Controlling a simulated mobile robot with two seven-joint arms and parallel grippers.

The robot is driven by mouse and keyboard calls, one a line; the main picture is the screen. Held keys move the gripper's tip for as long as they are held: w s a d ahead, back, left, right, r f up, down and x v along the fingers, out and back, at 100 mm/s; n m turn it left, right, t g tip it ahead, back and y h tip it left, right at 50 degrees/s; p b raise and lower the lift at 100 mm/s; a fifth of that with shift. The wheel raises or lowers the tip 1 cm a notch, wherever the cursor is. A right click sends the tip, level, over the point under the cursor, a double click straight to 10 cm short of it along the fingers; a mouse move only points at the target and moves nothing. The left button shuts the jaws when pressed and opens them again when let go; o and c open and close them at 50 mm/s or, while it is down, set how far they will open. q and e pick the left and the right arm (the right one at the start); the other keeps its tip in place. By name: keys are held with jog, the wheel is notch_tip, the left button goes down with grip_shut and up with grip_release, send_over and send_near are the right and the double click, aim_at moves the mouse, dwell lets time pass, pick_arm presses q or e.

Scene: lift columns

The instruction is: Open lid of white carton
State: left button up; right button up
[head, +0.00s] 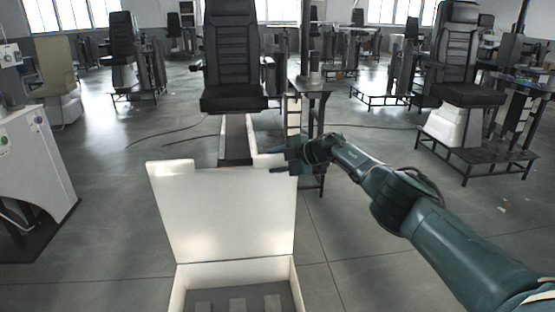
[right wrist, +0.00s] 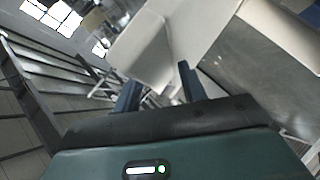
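The white carton (head: 183,284) stands at the bottom middle of the head view. Its lid (head: 225,215) stands raised and open at the back of the carton, with its inner face toward me. Grey contents with lighter bars show inside. My right gripper (head: 276,162) is at the lid's upper right corner. Its two fingers (right wrist: 160,88) are apart in the right wrist view, with pale surfaces beyond them. I cannot tell whether a finger touches the lid. My left gripper is not in view.
A black chair (head: 232,60) stands behind the carton, with a small dark table (head: 310,85) beside it. A white cabinet (head: 38,165) is at the left. Another black chair (head: 465,60) stands on a platform at the right. The grey floor left of the carton is clear.

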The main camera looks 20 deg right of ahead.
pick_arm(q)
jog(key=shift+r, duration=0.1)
pick_arm(e)
jog(key=shift+s, duration=0.1)
jog(key=shift+d+r+p, duration=0.1)
jog(key=shift+d+p, duration=0.05)
jog(key=shift+p, duration=0.3)
jog(key=p+v, duration=0.3)
jog(key=p, duration=0.1)
jog(key=shift+r, duration=0.2)
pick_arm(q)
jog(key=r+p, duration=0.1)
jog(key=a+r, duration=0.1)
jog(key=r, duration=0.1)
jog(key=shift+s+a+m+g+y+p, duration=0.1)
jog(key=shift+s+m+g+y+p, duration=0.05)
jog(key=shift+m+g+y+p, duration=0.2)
pick_arm(e)
jog(key=v, duration=0.9)
jog(key=shift+s+d, duration=0.2)
jog(key=shift+s, duration=0.15)
jog(key=shift+f, duration=0.1)
